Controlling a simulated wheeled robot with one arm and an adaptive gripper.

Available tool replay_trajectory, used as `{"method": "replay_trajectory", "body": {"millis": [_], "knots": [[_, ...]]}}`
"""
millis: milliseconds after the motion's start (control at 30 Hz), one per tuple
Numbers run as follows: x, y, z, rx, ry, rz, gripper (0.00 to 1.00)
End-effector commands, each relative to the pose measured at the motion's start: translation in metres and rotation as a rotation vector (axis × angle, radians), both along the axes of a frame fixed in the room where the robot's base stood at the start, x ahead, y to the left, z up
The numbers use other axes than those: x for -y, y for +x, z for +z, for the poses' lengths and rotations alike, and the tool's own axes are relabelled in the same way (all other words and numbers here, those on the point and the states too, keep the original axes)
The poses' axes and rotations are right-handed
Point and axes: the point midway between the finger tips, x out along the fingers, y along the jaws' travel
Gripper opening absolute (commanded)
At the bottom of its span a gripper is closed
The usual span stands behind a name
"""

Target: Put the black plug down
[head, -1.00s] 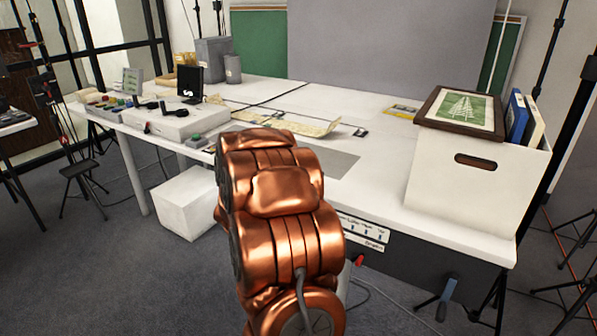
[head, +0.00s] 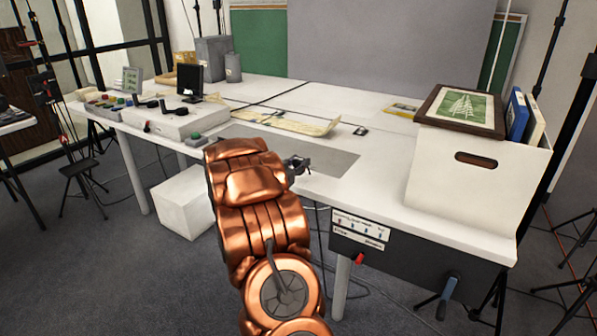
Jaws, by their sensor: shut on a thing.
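My gripper (head: 299,166) shows as a small dark shape just past the right side of my copper arm, over the grey mat (head: 335,162) near the table's front edge. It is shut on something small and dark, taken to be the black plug. The plug cannot be told apart from the dark fingers at this size. I cannot tell whether it touches the mat.
A white box (head: 470,180) with a framed picture (head: 461,109) on top stands at the table's right. A curled paper strip (head: 290,122) lies behind the mat. A white console (head: 176,122) and a small black screen (head: 189,82) stand at the left.

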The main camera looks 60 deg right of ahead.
Motion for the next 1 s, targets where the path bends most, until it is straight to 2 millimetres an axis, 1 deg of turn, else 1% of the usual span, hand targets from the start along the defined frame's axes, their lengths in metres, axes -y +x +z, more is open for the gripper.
{"method": "replay_trajectory", "body": {"millis": [33,100,200,567,600,800,833,1000], "knots": [[0.0,0.0,-0.008,-0.004,0.001,0.0,0.01],[0.0,0.0,-0.018,-0.003,0.001,0.0,0.01],[0.0,-0.001,-0.027,-0.001,0.001,-0.001,0.01],[0.0,0.0,-0.03,0.0,0.001,0.0,0.01],[0.0,0.0,-0.03,0.0,0.001,0.0,0.38],[0.0,0.0,-0.03,0.001,0.001,0.0,0.59],[0.0,0.0,-0.03,0.001,0.001,0.0,0.61],[0.0,0.0,-0.03,0.001,0.001,0.0,0.61]]}}
